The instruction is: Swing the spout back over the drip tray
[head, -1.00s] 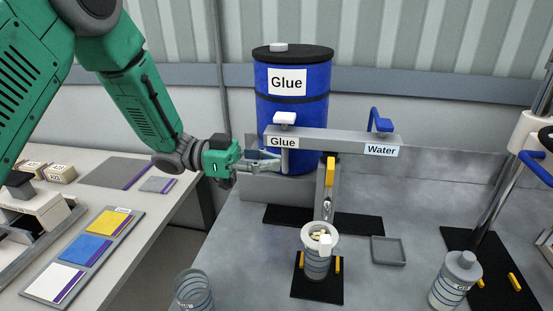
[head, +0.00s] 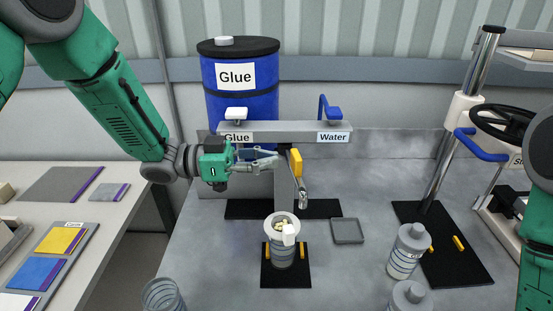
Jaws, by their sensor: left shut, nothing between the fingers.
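The spout (head: 301,181) hangs below the grey dispenser bar, with a yellow part at its upper end and a metal tip. Its tip points toward the front, slightly right of the cup and left of the drip tray (head: 347,231). The drip tray is a small, empty grey square on the bench. My left gripper (head: 276,162) is shut and empty, its fingertips just left of the spout's yellow part; I cannot tell whether they touch it. My right gripper is out of view.
A cup (head: 282,252) with pale pieces stands on a black mat between yellow pegs. The blue Glue drum (head: 240,103) stands behind the bar. Grey-capped bottles (head: 407,250) stand front right. A press-like stand (head: 452,120) is at right.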

